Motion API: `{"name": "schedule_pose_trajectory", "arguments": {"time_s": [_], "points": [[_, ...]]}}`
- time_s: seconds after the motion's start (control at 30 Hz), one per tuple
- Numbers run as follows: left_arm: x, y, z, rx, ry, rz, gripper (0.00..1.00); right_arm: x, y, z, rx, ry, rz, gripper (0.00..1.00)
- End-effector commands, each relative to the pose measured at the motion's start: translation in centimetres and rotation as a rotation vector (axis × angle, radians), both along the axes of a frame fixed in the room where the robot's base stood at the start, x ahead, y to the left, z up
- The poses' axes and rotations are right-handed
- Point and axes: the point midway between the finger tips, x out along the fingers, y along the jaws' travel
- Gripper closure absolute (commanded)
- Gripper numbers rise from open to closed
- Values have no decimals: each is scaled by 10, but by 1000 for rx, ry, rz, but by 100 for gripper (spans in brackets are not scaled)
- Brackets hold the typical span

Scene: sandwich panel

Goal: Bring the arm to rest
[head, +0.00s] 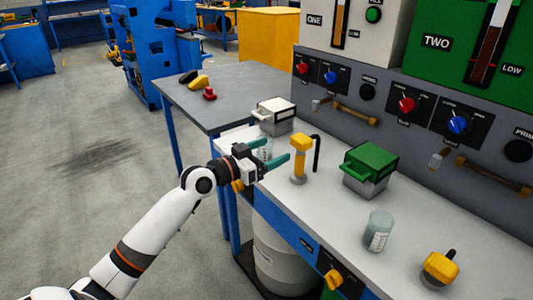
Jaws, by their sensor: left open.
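My left arm (150,235) comes in from the lower left and reaches to the bench's left end. My left gripper (277,152) is open, its teal fingers pointing right over the bench. A clear beaker (264,149) stands behind the gripper and is partly hidden by it; I cannot tell whether they touch. A yellow-topped tap (300,158) with a black curved spout stands just right of the fingertips, apart from them. My right gripper is not in view.
The light bench (330,210) carries a white-lidded box (275,115), a green-lidded box (368,168), a second beaker (377,231) and a yellow valve (440,268). A panel with knobs (420,110) rises behind. A grey table (225,90) adjoins at left. Open floor (80,160) lies left.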

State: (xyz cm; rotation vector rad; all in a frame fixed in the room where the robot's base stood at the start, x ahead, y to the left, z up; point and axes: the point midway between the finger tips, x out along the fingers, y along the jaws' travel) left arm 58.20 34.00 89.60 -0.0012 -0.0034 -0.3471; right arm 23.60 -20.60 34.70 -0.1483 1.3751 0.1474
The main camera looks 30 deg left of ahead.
Motion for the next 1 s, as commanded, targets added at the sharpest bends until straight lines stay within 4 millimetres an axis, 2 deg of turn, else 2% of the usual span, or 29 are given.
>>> {"name": "schedule_pose_trajectory", "arguments": {"time_s": [0.17, 0.7, 0.77, 0.87, 0.97, 1.0], "points": [[-7, 2, 0, 1, 0, -1, 24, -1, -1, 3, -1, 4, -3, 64], [-8, -1, -4, 3, 9, -5, 24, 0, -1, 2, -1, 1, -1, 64], [-12, -8, -14, 13, 36, -14, 24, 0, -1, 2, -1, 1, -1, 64], [-26, -31, -51, 49, 128, -45, 24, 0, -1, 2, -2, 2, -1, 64], [-55, -65, -104, 107, 278, -83, 24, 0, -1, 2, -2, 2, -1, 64], [-71, -78, -127, 134, 349, -94, 24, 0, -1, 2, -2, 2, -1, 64]]}}
